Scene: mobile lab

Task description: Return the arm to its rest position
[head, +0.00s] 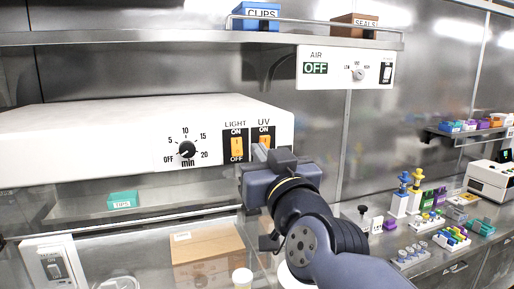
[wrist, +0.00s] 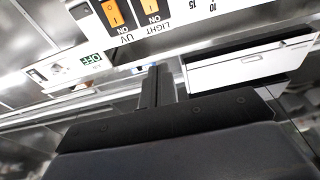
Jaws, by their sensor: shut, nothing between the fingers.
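My gripper (head: 258,152) is raised in front of the white control box (head: 90,140), close to the orange UV switch (head: 264,141). The orange LIGHT switch (head: 237,146) is just to its left. In the wrist view the shut fingers (wrist: 158,88) point toward the box, and both switches show at the top, the UV switch (wrist: 113,13) and the LIGHT switch (wrist: 151,5). Nothing is held. I cannot tell whether the fingertips touch the panel. My arm reaches up from the lower right of the head view.
A timer knob (head: 187,149) is on the box. An AIR panel (head: 346,68) reading OFF hangs at upper right. A shelf above holds a blue CLIPS bin (head: 256,16) and a brown SEALS bin (head: 354,25). A teal TIPS box (head: 123,200) lies below. Pipettes and racks crowd the right bench.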

